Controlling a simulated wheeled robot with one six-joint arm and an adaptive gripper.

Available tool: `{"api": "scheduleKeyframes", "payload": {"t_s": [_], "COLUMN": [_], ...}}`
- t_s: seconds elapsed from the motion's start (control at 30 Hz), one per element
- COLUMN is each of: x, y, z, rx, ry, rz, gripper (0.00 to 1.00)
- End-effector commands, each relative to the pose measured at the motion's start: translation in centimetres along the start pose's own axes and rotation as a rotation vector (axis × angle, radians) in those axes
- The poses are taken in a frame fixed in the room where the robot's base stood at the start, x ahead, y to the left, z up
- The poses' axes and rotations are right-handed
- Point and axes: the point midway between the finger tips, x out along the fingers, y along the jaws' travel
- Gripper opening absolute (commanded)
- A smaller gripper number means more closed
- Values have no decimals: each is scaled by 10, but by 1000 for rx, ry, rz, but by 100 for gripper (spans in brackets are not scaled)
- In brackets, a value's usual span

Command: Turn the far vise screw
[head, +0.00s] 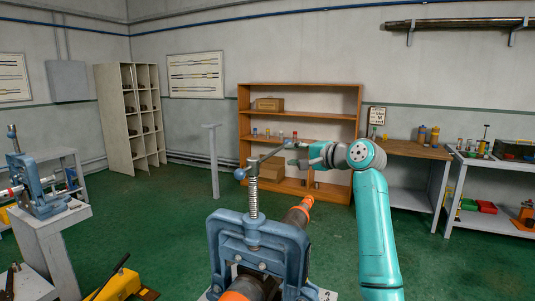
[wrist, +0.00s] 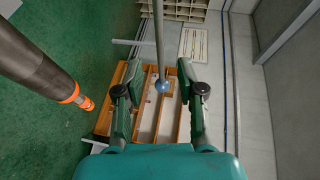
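A blue vise (head: 258,236) stands in the front middle of the head view, with an upright threaded screw (head: 253,198) and a tilted grey handle bar (head: 265,160) through its top. A second blue vise (head: 38,190) stands on a pedestal at the far left, away from my gripper. My gripper (head: 297,156) is at the right end of the middle vise's bar. In the wrist view my gripper (wrist: 159,70) is open, its fingers on either side of the bar (wrist: 159,40) and its ball end (wrist: 162,87). I cannot tell whether they touch the bar.
A dark pipe with an orange end (head: 300,212) runs through the middle vise; it is at the left in the wrist view (wrist: 40,65). A post (head: 212,160) stands behind. A wooden shelf (head: 300,87) and a workbench (head: 415,150) line the back.

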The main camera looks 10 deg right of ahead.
Motion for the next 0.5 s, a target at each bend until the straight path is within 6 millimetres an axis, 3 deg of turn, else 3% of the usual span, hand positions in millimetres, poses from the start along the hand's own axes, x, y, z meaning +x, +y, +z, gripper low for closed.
{"api": "scheduleKeyframes", "payload": {"t_s": [0.5], "x": [83], "y": [0], "z": [1], "rx": [-1], "ry": [-1], "rz": [1], "gripper": [39]}}
